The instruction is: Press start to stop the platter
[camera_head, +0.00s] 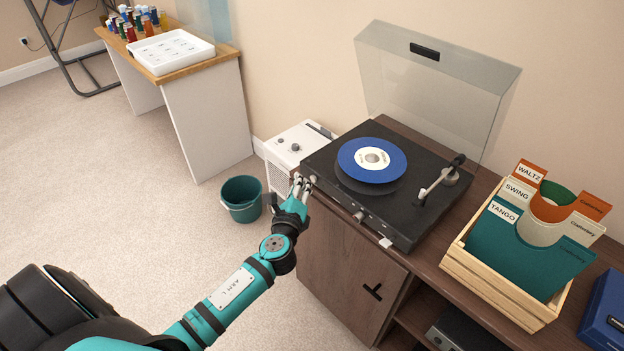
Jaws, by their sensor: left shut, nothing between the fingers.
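The black turntable (330,198) stands on a dark wood cabinet with its clear lid raised. A blue record (372,160) with a white label lies on the platter. The platter (345,180) shows only as a dark edge under the record; I cannot tell whether it turns. The tonearm (436,181) is at the right, off the record. My left gripper (303,182) is shut and empty, with its fingertips at the deck's front left corner. I cannot tell whether they touch it. No start button is clearly visible; the fingers cover part of that corner. My right gripper is not in view.
A knob (360,216) sits on the deck's front edge. A wooden crate (497,291) with record sleeves stands to the right, with a blue box (606,312) beyond. A white appliance (290,146) and teal bucket (241,198) stand left of the cabinet (345,265).

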